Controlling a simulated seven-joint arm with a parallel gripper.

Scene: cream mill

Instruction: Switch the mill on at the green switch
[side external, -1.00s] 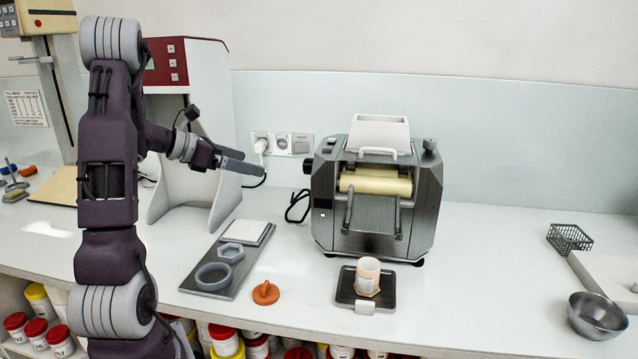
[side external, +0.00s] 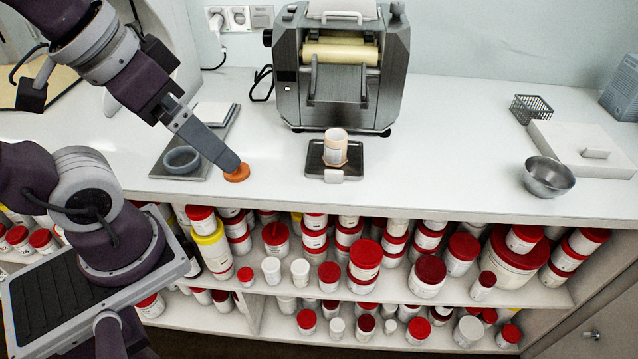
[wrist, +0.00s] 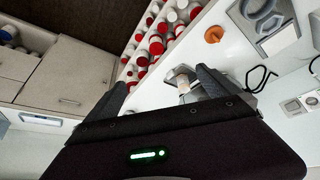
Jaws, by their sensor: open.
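The mill (side external: 394,75) is a grey metal machine with cream rollers (side external: 340,54), standing at the back of the white counter. A small pale lit square (side external: 288,89) shows on its front left; I cannot make out a green switch. My gripper (side external: 238,166) is left of and in front of the mill, pointing down to the right, its tip overlapping an orange knob-like piece (side external: 236,177) in the picture. In the wrist view my gripper (wrist: 160,79) has its fingers wide apart with nothing between them. The mill is largely hidden there behind the gripper.
A pinkish-white cup (side external: 335,147) stands on a dark tray (side external: 318,167) in front of the mill. A dark board with a grey ring (side external: 182,160) lies left. A steel bowl (side external: 549,177) and white slab (side external: 575,140) are right. Shelves of red-lidded jars (side external: 366,253) sit below.

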